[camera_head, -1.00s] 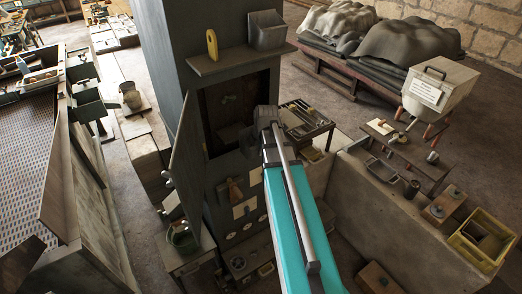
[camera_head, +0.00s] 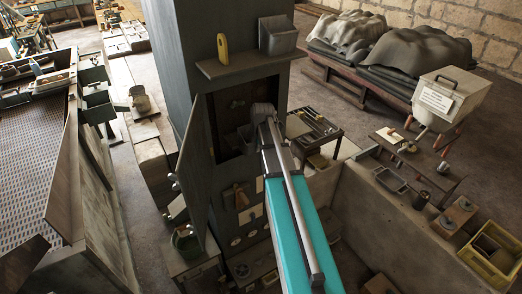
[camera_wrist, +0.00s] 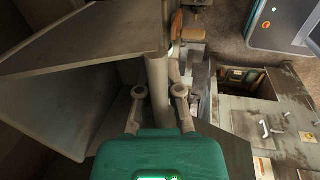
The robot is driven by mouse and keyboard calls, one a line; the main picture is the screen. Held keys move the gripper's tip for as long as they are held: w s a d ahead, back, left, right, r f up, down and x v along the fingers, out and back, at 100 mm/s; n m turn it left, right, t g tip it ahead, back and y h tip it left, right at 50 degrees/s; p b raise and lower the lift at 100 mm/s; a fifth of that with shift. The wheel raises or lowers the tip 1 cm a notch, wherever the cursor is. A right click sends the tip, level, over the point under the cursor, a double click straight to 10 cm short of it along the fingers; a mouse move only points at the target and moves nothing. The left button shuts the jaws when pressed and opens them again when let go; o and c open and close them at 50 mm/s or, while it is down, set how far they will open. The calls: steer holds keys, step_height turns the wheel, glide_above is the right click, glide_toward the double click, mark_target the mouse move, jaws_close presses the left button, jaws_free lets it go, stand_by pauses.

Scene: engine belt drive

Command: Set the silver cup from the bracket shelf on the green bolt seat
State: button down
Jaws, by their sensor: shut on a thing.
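My gripper (camera_wrist: 158,92) is in the wrist view, its two fingers closed on either side of a pale grey upright cylinder (camera_wrist: 157,75). I cannot tell for sure whether this is the silver cup, as no rim or opening shows. In the head view my teal arm reaches to the dark open cupboard (camera_head: 212,110). The gripper is at its opening, small and dark there. A small grey cup-like thing (camera_head: 443,167) stands on the bench at the right. I cannot make out the green bolt seat in either view.
The cupboard's door (camera_head: 191,165) stands open on the left. Above the opening, a ledge (camera_head: 235,69) holds a yellow thing (camera_head: 222,48) and a grey box (camera_head: 277,36). Large grey-brown panels (camera_wrist: 85,55) are close to the gripper's left. A yellow crate (camera_head: 492,250) is at the lower right.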

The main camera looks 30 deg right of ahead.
steer(key=shift+w+a+f, duration=0.1)
steer(key=shift+w+f, duration=0.05)
steer(key=shift+w, duration=2.8)
steer(key=shift+w+a+f, duration=0.1)
steer(key=shift+w, duration=2.85)
steer(key=shift+f+b, duration=0.5)
steer(key=shift+b, duration=0.2)
steer(key=c, duration=0.7)
jaws_free()
steer(key=shift+s+d+r, duration=0.1)
steer(key=shift+s+r, duration=0.05)
steer(key=shift+s, duration=0.05)
